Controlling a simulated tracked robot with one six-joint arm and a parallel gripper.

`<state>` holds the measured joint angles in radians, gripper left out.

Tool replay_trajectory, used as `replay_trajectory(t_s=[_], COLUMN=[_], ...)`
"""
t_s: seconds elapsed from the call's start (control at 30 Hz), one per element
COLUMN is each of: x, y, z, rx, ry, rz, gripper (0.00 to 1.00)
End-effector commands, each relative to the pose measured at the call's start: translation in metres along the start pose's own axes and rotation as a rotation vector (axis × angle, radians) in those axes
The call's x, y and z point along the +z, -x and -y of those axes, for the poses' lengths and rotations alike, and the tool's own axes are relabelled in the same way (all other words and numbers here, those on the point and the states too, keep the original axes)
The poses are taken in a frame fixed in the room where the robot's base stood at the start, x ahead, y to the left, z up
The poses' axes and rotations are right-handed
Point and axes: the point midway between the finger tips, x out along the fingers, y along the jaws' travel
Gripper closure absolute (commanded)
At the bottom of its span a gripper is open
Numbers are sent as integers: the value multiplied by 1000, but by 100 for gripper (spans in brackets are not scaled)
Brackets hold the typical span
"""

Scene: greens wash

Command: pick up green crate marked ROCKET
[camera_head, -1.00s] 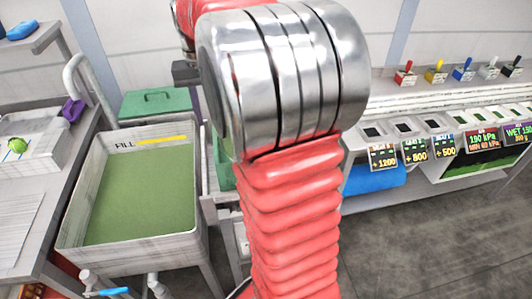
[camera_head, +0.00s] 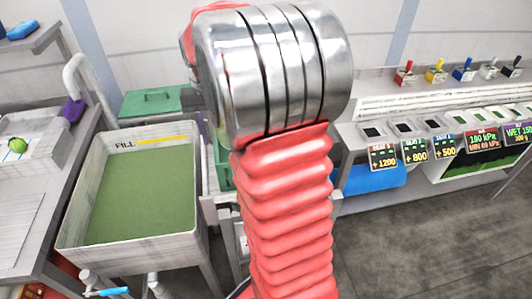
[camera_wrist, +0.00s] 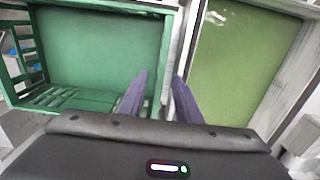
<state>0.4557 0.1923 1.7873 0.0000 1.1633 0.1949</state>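A green crate (camera_wrist: 100,45) with slatted sides fills the left of the wrist view, seen from above, and looks empty inside. In the head view only a slice of a green crate (camera_head: 222,172) shows, mostly hidden behind my arm. No ROCKET marking is readable. My gripper (camera_wrist: 160,78) is open, its two purple fingers apart at the crate's right wall. The left finger overlaps the crate's inside and the right finger lies over the pale strip beyond the wall. I cannot tell whether they touch it. The gripper is hidden in the head view.
A basin of green water (camera_head: 140,200) marked FILL stands left of the crate; it fills the right of the wrist view (camera_wrist: 240,50). A green lidded box (camera_head: 155,102) sits behind. A counter with levers and displays (camera_head: 440,150) stands right. Floor at lower right is clear.

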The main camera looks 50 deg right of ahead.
Motion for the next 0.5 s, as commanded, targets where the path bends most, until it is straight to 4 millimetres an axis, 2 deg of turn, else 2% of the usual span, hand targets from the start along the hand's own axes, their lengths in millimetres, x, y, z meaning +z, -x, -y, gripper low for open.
replay_trajectory(t_s=[0.1, 0.2, 0.5], x=[-1, -1, -1], y=[-17, -25, -27], z=[-1, -1, 0], rx=[0, 0, 0], ry=[0, 0, 0], rz=[1, 1, -2], gripper=[69, 69, 69])
